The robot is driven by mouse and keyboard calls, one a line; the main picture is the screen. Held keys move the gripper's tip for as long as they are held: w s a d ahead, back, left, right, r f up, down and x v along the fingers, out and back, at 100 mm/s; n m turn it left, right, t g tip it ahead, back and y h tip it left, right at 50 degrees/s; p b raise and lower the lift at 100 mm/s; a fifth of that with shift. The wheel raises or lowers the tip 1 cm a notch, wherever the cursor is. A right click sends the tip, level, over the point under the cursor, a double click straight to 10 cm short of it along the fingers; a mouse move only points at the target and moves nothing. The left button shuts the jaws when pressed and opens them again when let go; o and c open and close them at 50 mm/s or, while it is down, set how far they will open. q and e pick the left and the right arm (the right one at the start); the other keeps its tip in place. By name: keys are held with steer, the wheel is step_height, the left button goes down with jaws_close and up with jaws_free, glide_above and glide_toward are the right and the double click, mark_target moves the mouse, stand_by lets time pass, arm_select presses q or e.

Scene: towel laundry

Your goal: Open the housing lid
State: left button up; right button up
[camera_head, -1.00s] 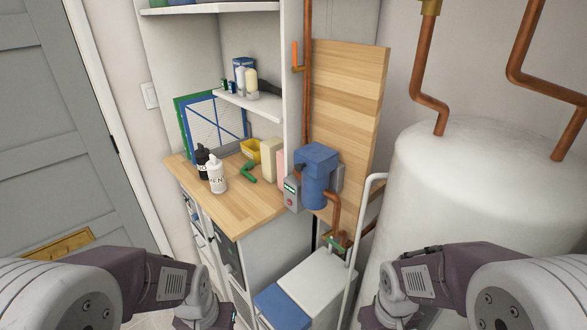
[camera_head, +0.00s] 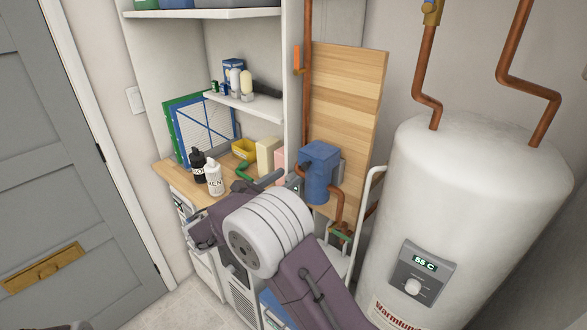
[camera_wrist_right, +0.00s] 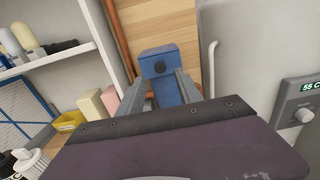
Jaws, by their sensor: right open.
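The blue housing (camera_head: 320,170) is mounted on copper pipe in front of the wooden board. Its upper block looks closed, with a dark round spot on the front in the right wrist view (camera_wrist_right: 160,64). My right gripper (camera_head: 282,178) is open and empty, just left of and in front of the housing in the head view. In the right wrist view its two fingers (camera_wrist_right: 160,86) point at the housing, which shows between and beyond them. I cannot tell whether they touch it. The housing's lower part is partly hidden by the fingers in the wrist view. My left gripper is out of view.
The wooden board (camera_head: 352,110) stands behind the housing. A worktop (camera_head: 168,172) at left holds bottles (camera_head: 214,177), a yellow bin (camera_head: 244,149) and boxes. A white water tank (camera_head: 470,190) and a white rail (camera_head: 362,215) are to the right.

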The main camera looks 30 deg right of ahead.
mark_target(304, 167)
steer(key=p+x, duration=0.1)
steer(key=x, duration=0.5)
steer(key=shift+w+d, duration=0.1)
steer(key=shift+d, duration=0.2)
steer(key=shift+a, duration=0.1)
jaws_close()
stand_by(0.9)
